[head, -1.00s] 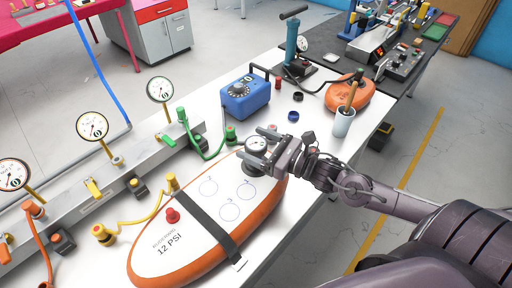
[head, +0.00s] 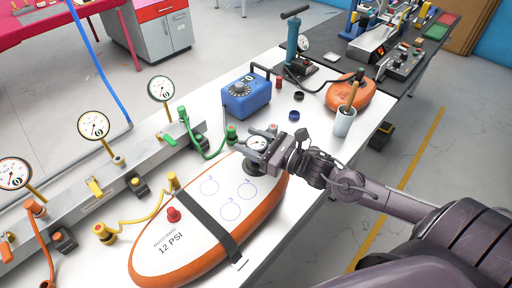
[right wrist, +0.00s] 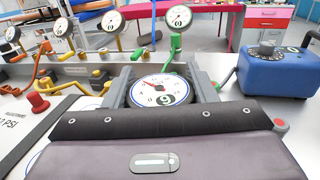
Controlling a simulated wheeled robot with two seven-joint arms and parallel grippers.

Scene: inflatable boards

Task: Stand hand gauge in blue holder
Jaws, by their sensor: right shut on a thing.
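The hand gauge (head: 256,143), a round white dial with a dark body, is at the far right end of the white and orange inflatable board (head: 190,235). My right gripper (head: 262,150) is shut on it. In the right wrist view the gauge dial (right wrist: 160,91) sits between the two grey fingers, face toward the camera. I cannot tell whether its base touches the board. A small blue ring-shaped holder (head: 294,116) lies on the white table, beyond and right of the gauge, and looks empty. My left gripper is out of view.
A blue box with a dial (head: 246,97) stands behind the gauge. Wall gauges and coloured hoses line the left rail.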

